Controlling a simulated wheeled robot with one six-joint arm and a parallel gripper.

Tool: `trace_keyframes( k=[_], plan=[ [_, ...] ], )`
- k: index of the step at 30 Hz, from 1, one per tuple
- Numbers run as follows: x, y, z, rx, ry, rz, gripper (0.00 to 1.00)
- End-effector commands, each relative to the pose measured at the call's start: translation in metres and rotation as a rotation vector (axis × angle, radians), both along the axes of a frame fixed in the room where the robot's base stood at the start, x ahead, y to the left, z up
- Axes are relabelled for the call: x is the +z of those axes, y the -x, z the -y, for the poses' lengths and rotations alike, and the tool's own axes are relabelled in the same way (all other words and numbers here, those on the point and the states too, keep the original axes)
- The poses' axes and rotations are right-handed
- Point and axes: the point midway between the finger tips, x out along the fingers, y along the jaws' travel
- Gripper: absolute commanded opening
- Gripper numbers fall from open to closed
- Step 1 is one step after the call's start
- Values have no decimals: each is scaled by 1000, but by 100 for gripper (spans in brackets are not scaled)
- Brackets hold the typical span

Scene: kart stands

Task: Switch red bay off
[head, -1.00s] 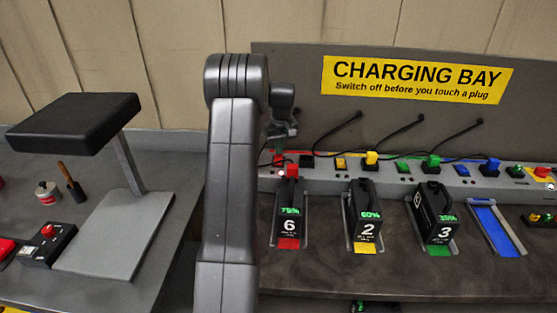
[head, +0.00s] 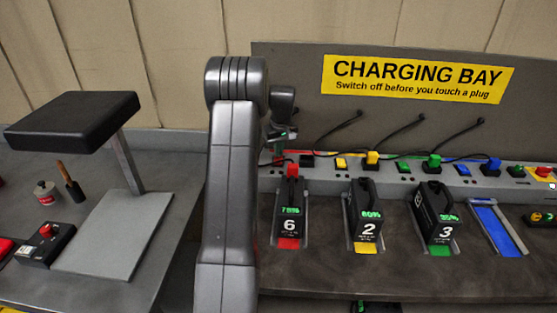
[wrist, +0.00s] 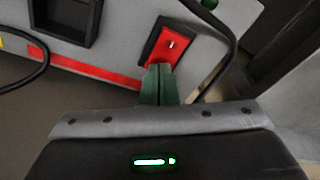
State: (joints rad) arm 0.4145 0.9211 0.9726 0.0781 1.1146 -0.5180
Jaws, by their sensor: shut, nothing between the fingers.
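The red rocker switch (wrist: 173,45) of the red bay sits in a black frame on the grey panel, with a small white mark on its face. In the wrist view, my gripper (wrist: 160,68) is shut and empty, its greenish fingertips at the switch's lower edge. I cannot tell whether they touch it. In the head view, my gripper (head: 278,146) is partly hidden behind my arm and covers much of the switch. Battery 6 (head: 290,212) stands on the red-marked slot, with a red plug (head: 292,170) at its top.
A black socket (wrist: 66,18) is beside the switch; a black cable (wrist: 232,45) runs close on its other side. Battery 2 (head: 366,215) and battery 3 (head: 434,212) stand to the right, before the blue slot (head: 490,222). A black-topped stand (head: 75,122) is at left.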

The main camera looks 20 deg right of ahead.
Motion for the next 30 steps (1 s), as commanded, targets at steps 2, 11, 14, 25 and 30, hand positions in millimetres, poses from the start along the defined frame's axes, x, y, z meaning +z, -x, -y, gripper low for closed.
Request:
trace_keyframes(
  k=[2, 11, 14, 25, 30],
  plan=[
    [-1, 1, 0, 0, -1, -2, 0],
    [16, 0, 0, 0, -1, -1, 0],
    [24, 0, 0, 0, -1, -1, 0],
    [54, 0, 0, 0, 0, -1, 0],
    [68, 0, 0, 0, 0, 0, 0]
  ],
)
